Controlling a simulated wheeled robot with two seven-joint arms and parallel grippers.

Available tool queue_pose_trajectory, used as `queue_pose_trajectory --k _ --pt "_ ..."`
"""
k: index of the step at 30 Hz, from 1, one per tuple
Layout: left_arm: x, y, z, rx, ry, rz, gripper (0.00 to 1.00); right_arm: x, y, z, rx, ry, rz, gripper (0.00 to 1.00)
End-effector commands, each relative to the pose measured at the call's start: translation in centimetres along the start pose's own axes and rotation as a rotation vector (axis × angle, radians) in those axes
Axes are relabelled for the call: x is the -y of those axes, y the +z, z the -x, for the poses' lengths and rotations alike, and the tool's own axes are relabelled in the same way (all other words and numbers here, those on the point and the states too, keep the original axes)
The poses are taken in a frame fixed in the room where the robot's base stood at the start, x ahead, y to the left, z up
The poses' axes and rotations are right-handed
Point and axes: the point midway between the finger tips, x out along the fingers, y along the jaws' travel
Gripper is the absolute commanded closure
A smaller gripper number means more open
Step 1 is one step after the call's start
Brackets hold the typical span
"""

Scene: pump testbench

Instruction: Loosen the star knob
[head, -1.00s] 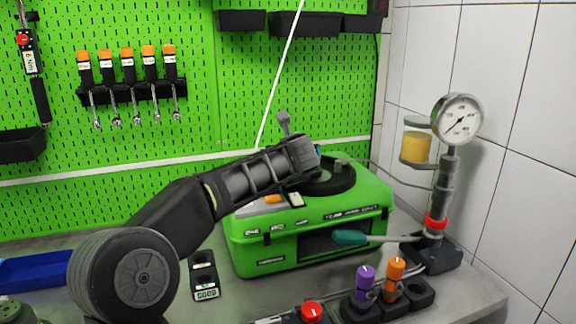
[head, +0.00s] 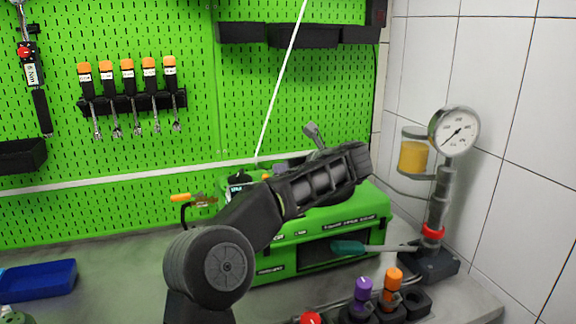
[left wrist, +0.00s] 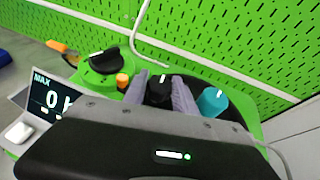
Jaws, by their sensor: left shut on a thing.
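In the left wrist view, the black star knob (left wrist: 160,92) with a small white mark stands between my left gripper's two grey fingers. My left gripper (left wrist: 160,98) is shut on it, on top of the green test unit. The knob's lower part is hidden by my gripper body. In the head view, my left arm reaches over the green unit (head: 330,222), and its hand hides the knob and the fingertips. My right gripper is in neither view.
A black knob on a green disc (left wrist: 104,62), an orange cap (left wrist: 122,80) and a teal cap (left wrist: 212,102) surround the hold. A display (left wrist: 48,100) reads MAX and 0. The gauge pump (head: 440,200) stands right. A blue tray (head: 38,277) lies left.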

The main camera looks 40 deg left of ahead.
Motion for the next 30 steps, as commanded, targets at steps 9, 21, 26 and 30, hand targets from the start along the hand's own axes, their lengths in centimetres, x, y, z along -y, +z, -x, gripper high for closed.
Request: queue_pose_trajectory --k 9,21,26,30 --pt "0.0 0.0 0.0 0.0 -0.001 0.001 0.6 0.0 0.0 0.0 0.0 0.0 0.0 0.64" --pt "0.0 0.0 0.0 0.0 -0.001 0.0 0.45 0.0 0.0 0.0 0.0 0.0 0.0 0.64" --pt "0.1 0.0 0.6 0.0 -0.003 0.0 0.45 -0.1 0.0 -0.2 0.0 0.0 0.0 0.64" --pt "0.1 -0.1 2.3 0.0 -0.005 0.0 0.45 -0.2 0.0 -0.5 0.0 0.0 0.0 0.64"
